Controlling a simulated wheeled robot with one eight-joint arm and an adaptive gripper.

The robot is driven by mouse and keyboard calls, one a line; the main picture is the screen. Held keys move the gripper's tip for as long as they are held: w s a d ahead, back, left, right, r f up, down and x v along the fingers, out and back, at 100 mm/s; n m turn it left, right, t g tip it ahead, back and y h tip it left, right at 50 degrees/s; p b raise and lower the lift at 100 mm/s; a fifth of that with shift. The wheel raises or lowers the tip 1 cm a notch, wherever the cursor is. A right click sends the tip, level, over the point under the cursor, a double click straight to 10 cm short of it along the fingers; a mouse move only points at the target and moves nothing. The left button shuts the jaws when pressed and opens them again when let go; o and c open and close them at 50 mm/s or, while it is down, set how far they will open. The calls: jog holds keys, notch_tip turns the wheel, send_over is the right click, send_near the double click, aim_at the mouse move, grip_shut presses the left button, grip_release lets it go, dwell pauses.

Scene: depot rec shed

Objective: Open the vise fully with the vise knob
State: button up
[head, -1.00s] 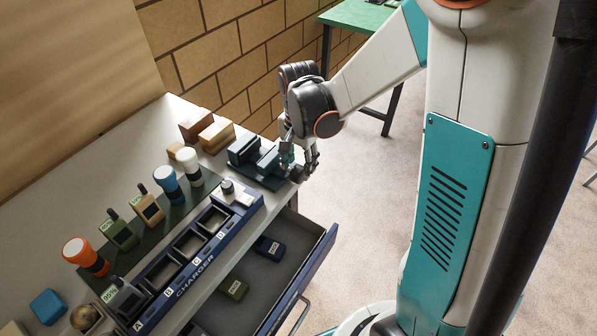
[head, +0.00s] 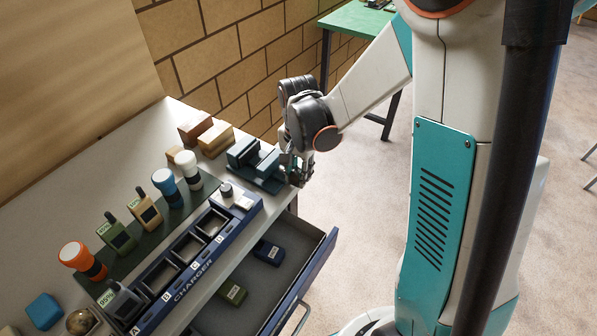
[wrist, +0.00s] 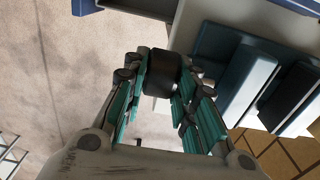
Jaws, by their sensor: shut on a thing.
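The blue-grey vise (head: 267,166) sits at the far right corner of the white workbench, with a gap between its two jaws. In the wrist view the vise (wrist: 235,62) shows on the right, its jaw blocks apart. The dark round vise knob (wrist: 162,75) projects from its outer side, over the bench edge. My gripper (head: 298,170) is at that outer side. In the wrist view my gripper (wrist: 160,92) has its teal-padded fingers on both sides of the knob, shut on it. In the head view the fingers mostly hide the knob.
A blue charger (head: 190,262) runs along the bench front, with flashlights and radios behind it on a dark mat. An open drawer (head: 318,262) holding batteries juts out below. Wooden blocks (head: 216,138) stand behind the vise. Floor to the right is clear.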

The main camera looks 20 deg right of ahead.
aim_at(296, 174)
jog(key=shift+a, duration=0.1)
jog(key=h, duration=0.1)
jog(key=t+h+b, duration=0.1)
jog(key=t+h, duration=0.1)
jog(key=shift+s+a+f+b, duration=0.15)
jog(key=shift+s+a+b, duration=0.1)
jog(key=shift+b, duration=0.05)
jog(key=shift+a+t+h+b, duration=0.1)
jog(key=shift+t+h+b, duration=0.7)
jog(key=shift+h, duration=0.1)
jog(key=o, duration=1.1)
jog(key=shift+c, duration=0.2)
notch_tip(296, 174, up, 10)
jog(key=shift+s+r, duration=0.1)
jog(key=shift+s, duration=0.05)
